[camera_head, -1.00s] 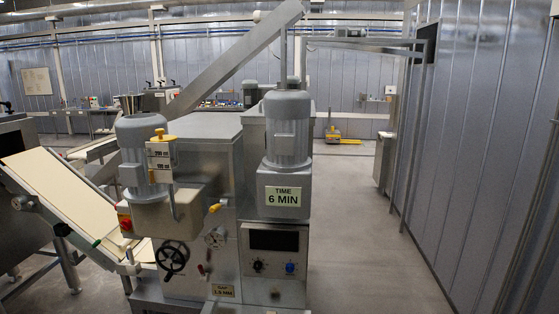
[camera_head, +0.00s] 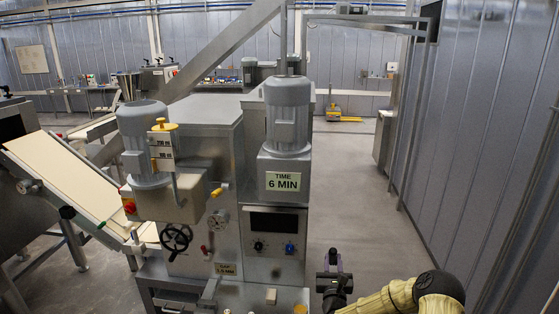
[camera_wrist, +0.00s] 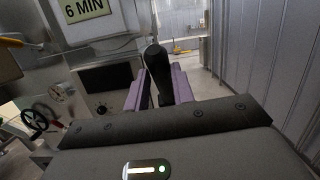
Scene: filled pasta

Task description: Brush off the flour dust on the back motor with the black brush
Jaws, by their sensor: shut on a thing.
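Another grey motor (camera_head: 143,130) stands on the left, and a smaller one (camera_head: 249,68) shows behind the machine. I cannot tell which is the back motor, and no flour dust is clear on any of them. My gripper (camera_head: 333,262), with purple fingers, is low to the right of the machine, apart from the motors. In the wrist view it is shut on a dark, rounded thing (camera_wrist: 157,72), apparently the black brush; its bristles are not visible.
The machine's control panel (camera_head: 276,232) and its handwheel (camera_head: 176,238) face me. A sloping conveyor (camera_head: 65,180) is at the left. A ribbed metal wall (camera_head: 470,130) bounds the right, with clear floor (camera_head: 350,200) between. A yellow pallet truck (camera_head: 340,117) stands far back.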

